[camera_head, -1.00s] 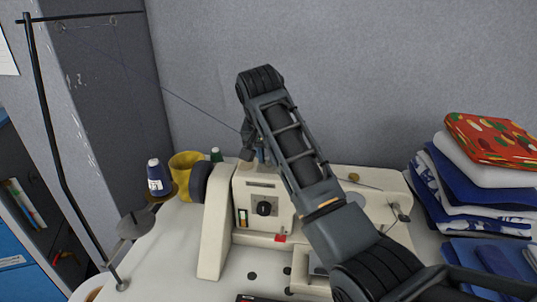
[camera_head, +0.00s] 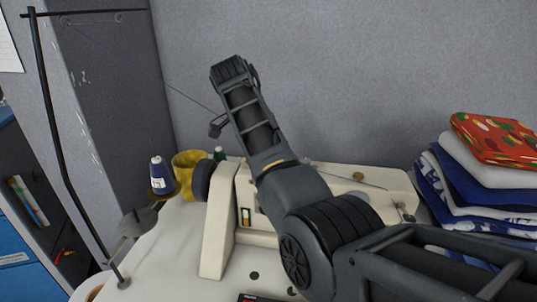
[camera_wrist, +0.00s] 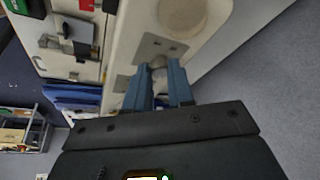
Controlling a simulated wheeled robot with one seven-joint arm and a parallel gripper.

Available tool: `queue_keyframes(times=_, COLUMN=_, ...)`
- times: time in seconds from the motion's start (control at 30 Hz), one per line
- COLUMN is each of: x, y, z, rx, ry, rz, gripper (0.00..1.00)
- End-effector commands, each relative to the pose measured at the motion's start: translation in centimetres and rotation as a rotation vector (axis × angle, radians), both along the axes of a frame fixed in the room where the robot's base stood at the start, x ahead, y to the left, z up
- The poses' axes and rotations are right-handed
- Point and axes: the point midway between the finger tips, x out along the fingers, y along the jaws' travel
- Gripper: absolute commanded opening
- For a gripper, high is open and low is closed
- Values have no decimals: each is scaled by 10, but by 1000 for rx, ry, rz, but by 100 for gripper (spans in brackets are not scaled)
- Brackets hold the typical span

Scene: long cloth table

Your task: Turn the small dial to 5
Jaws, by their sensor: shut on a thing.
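The cream sewing machine (camera_head: 222,230) stands on the table, and its top shows in the wrist view (camera_wrist: 128,35). There, a small dial (camera_wrist: 158,62) sits on a grey metal plate (camera_wrist: 150,46). My gripper (camera_wrist: 160,70) has its two blue fingers closed around this small dial, which is mostly covered by the fingertips. I cannot read any number on it. A larger round cream knob (camera_wrist: 184,14) is beyond the plate. In the head view my arm hides the gripper and the small dial.
A black thread stand (camera_head: 62,160) rises at the left. Folded fabrics (camera_head: 465,195) are stacked at the right. A grey wall (camera_head: 350,80) is close behind.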

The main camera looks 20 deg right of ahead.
Motion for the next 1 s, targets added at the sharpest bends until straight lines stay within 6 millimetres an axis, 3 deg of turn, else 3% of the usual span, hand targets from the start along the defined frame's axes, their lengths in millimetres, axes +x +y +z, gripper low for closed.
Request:
queue_keyframes(times=0.6, x=7, y=0, z=-2, rx=3, ry=1, rz=-572, gripper=0)
queue_keyframes(times=1.0, x=8, y=-3, z=-1, rx=1, ry=0, rz=-818, gripper=0)
